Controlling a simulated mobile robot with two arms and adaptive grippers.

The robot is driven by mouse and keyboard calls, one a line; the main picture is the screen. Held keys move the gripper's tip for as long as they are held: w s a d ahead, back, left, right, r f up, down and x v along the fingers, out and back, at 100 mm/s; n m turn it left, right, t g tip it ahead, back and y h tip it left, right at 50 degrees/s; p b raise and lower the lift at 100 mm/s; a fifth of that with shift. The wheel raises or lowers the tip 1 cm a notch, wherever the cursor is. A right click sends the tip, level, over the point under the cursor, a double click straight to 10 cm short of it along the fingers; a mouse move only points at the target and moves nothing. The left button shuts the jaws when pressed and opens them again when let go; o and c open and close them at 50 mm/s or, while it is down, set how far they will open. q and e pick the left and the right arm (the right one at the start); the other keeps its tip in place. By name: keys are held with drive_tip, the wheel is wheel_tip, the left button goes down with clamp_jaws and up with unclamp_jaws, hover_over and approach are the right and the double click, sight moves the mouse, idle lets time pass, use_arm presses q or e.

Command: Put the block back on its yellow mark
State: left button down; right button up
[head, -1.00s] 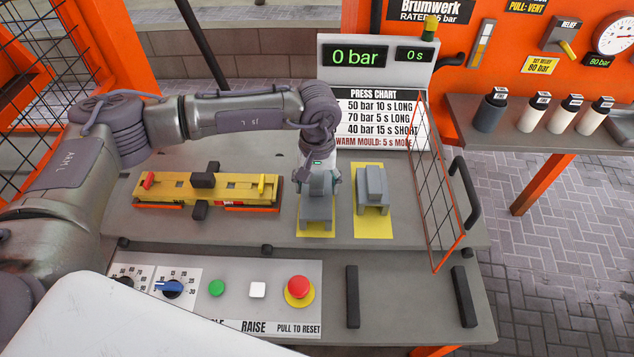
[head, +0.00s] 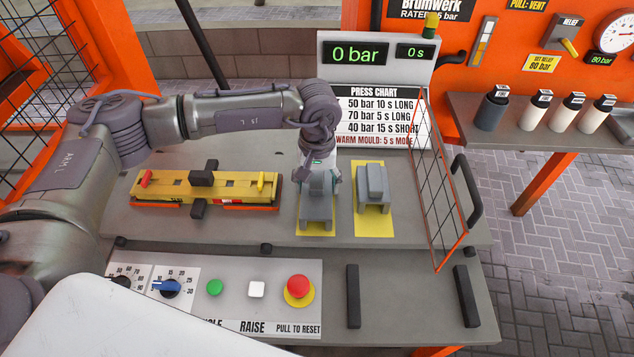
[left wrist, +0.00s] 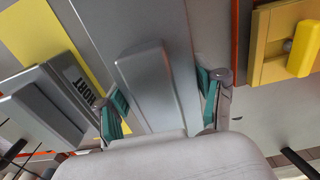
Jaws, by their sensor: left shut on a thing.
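A grey block (head: 317,212) is at the left yellow mark (head: 301,229) on the press table. Yellow shows along its side and front edge. I cannot tell whether its underside touches the table. My left gripper (head: 319,184) points down and is shut on the block. In the left wrist view, the fingers (left wrist: 163,98) are on both sides of the grey block (left wrist: 155,78). A second grey block (head: 373,187) stands on the right yellow mark (head: 373,228). It also shows in the left wrist view (left wrist: 38,112), partly labelled "HORT". My right gripper is out of view.
A yellow mould (head: 232,189) with black clamps lies left of the gripper. A wire guard (head: 440,185) stands at the right. A control panel (head: 235,285) with a red button (head: 298,287) is in front. Bottles (head: 541,107) stand on a side shelf.

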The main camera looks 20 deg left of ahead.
sight(317, 174)
use_arm(q)
drive_tip(key=shift+f+b, duration=0.15)
drive_tip(key=shift+b, duration=0.15)
idle(0.5)
drive_tip(key=shift+c, duration=0.3)
unclamp_jaws()
drive_tip(key=shift+o, duration=0.3)
drive_tip(key=shift+s+f, duration=0.1)
drive_tip(key=shift+r+p, duration=1.45)
drive_tip(key=shift+r, duration=2.2)
drive_tip(key=shift+f, duration=0.1)
